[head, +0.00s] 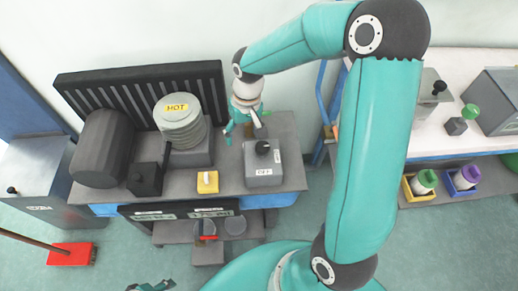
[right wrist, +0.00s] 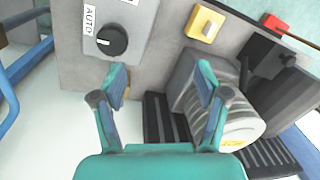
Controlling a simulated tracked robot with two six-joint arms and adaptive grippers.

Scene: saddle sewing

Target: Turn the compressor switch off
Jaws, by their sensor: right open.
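The compressor switch is a grey box (head: 264,172) with a black round knob (head: 262,147) on top and a white OFF label on its front side. The knob also shows in the right wrist view (right wrist: 112,40), beside an AUTO label; a pale mark on it appears to face that label. My right gripper (head: 243,132) is open and empty, behind and left of the box, apart from the knob. In the right wrist view its fingers (right wrist: 163,85) are spread. A small teal piece of my left gripper (head: 150,287) shows at the bottom edge; its jaws are unclear.
The grey bench carries a compressor with a dark cylinder (head: 104,148), a ribbed HOT head (head: 181,120) and a yellow switch box (head: 208,182). A black finned panel (head: 135,88) stands behind. A side table (head: 470,65) with spools is at right, a red broom (head: 70,255) at left.

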